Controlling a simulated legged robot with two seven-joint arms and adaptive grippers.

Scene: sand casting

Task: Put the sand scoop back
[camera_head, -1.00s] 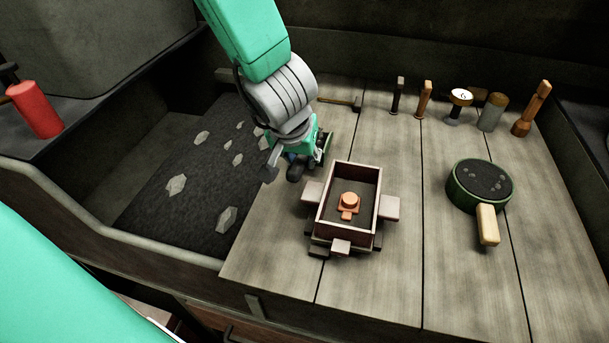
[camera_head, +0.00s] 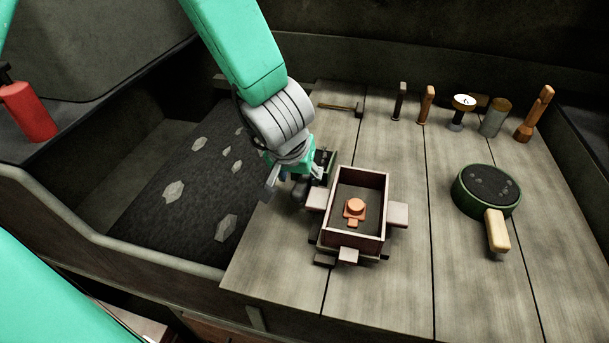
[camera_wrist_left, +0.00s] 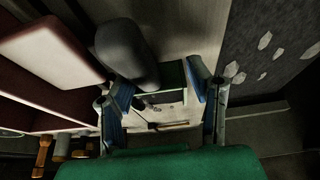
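The sand scoop (camera_head: 323,164) is a small dark-green box with a thick dark handle. In the head view it is by the left rear corner of the wooden mould box, partly hidden by my left gripper (camera_head: 291,181). In the left wrist view, the scoop's green wall (camera_wrist_left: 172,76) is between the two blue-padded fingers of my left gripper (camera_wrist_left: 160,88). Its rounded dark handle (camera_wrist_left: 125,52) lies toward the left finger. The fingers are apart and seem shut on the scoop; contact is partly hidden. Whether the scoop touches the table is unclear. My right gripper is not in view.
The mould box (camera_head: 348,240) with an orange pattern (camera_head: 355,208) stands close by on the wooden table (camera_head: 400,290). A green sieve (camera_head: 486,190) is on the right. A hammer (camera_head: 340,106) and several upright tools line the back. The sand bin (camera_head: 165,205) is left.

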